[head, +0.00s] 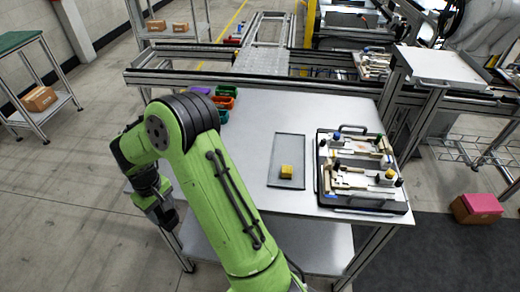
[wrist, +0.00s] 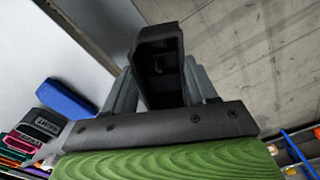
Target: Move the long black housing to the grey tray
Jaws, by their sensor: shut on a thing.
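My gripper (head: 158,205) hangs low off the left side of the white table, out over the floor. In the wrist view my gripper (wrist: 162,88) is shut on the long black housing (wrist: 158,45), a dark, hollow, box-like part held between the grey fingers. In the head view I cannot clearly separate the housing from the dark gripper. The grey tray (head: 289,150) is a flat, thin-rimmed tray on the table, right of my arm. A small yellow block (head: 287,172) sits near its front end.
A pallet fixture (head: 360,197) with several parts stands just right of the tray. Small coloured bins (head: 222,103) are at the table's back left. My green arm crosses the table's front left. Bare table (head: 255,115) lies between bins and tray.

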